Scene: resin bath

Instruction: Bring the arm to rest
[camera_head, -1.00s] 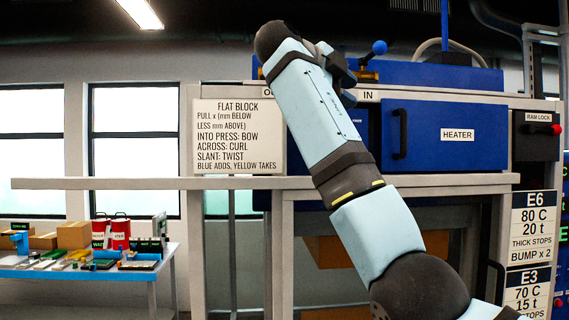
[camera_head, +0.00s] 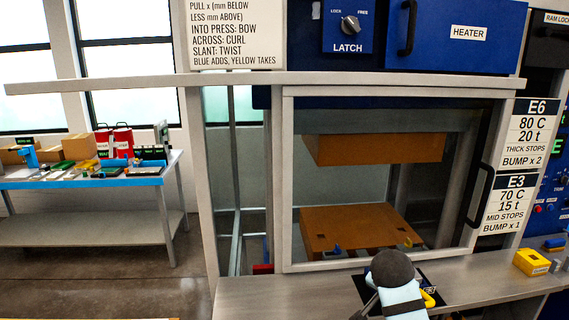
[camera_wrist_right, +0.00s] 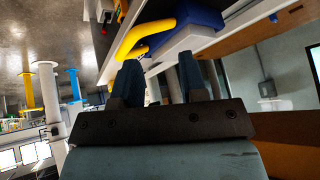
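My right arm (camera_head: 401,297) is low at the bottom of the head view, in front of the press bench. Its dark rounded joint shows uppermost, and the gripper's fingers cannot be made out there. In the right wrist view my right gripper (camera_wrist_right: 157,82) has its two dark fingers apart, with nothing held between them. A yellow curved handle (camera_wrist_right: 148,37) on a blue body (camera_wrist_right: 195,22) appears beyond the fingers. My left arm and gripper are not in view.
The press (camera_head: 287,180) has a closed clear door with brown platens (camera_head: 340,228) behind it. The bench (camera_head: 270,295) below holds a dark mat with a yellow hook (camera_head: 429,297) close to my arm, and a yellow block (camera_head: 531,262) at right. A side table (camera_head: 150,181) stands left.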

